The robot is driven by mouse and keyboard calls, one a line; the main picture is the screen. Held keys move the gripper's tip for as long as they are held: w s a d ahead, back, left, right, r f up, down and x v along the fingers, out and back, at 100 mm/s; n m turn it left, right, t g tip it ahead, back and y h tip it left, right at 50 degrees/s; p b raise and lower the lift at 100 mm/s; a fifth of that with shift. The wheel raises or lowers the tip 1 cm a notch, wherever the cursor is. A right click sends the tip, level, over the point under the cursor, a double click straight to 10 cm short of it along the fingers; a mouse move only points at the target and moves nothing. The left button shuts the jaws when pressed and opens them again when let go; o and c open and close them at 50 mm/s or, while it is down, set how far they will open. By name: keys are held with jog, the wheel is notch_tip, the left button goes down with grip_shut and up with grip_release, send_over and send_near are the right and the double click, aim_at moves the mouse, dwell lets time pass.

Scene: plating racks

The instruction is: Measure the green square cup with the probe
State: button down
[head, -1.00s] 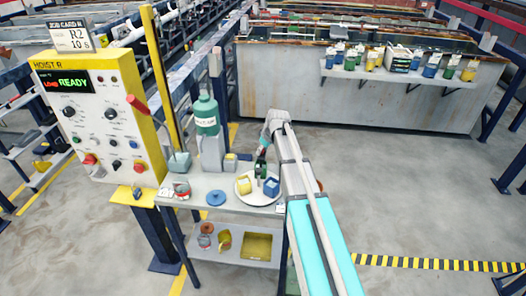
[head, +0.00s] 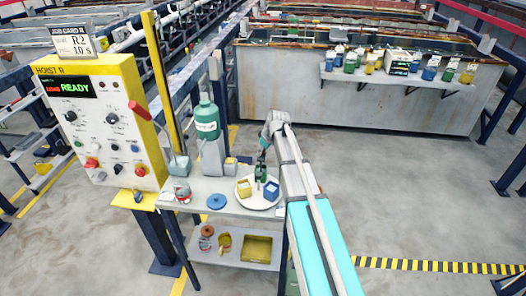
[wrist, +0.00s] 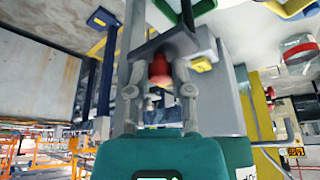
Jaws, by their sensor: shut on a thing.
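My gripper (wrist: 160,88) has its two grey fingers shut on a red-handled thing with a dark block at its end, which I take to be the probe (wrist: 159,68). In the head view my gripper (head: 264,142) is over the back edge of the round white plate (head: 246,201). A small green cup (head: 260,174) shows just below it, partly masked by dark parts. The green cup's rim (wrist: 205,7) shows at the top of the wrist view, cut off by the frame. The probe's tip is hidden; I cannot tell whether it is inside the cup.
A yellow cup (head: 244,188) and a blue cup (head: 271,191) share the plate. A large green bottle (head: 207,120) stands behind to the left. A blue disc (head: 216,201) lies left of the plate. The control panel (head: 100,120) rises at the left. Several cups line the back ledge.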

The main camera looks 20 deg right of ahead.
jog(key=shift+r+p, duration=1.5)
jog(key=shift+r, duration=0.35)
jog(key=shift+w, duration=0.2)
jog(key=c, duration=0.8)
grip_release()
jog(key=shift+s, duration=0.1)
jog(key=shift+f, duration=0.15)
